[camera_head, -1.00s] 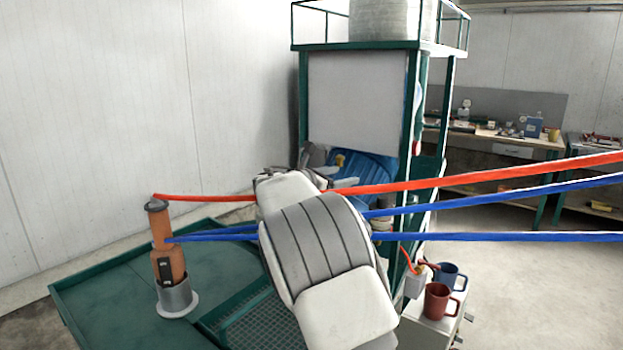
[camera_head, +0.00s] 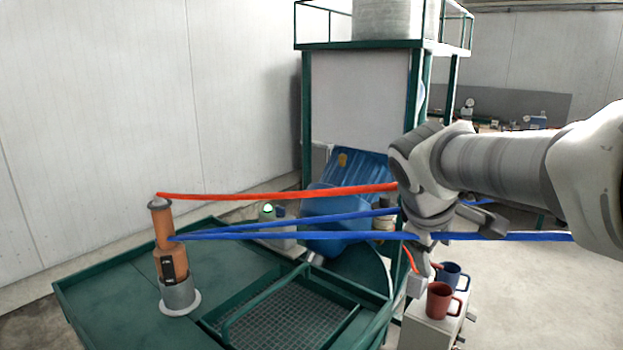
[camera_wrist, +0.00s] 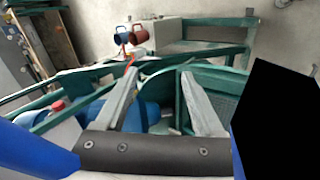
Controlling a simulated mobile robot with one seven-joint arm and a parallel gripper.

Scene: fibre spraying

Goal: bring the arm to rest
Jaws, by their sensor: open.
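My arm (camera_head: 500,165) reaches in from the right in the head view and bends downward near the green frame's post. My gripper (camera_wrist: 160,73) shows in the wrist view with its two grey fingers spread apart and nothing between them. In the head view its fingers are hard to make out among the wrist parts and hoses. The orange spray tool (camera_head: 168,255) stands upright in a grey holder (camera_head: 180,297) on the green platform, well to the left of my arm and apart from it.
A red hose (camera_head: 280,195) and blue hoses (camera_head: 300,226) run from the spray tool towards my arm. A blue container (camera_head: 335,240) lies behind them. A red mug (camera_head: 438,302) and a blue mug (camera_head: 451,275) stand on a white box below my wrist. Open floor lies at right.

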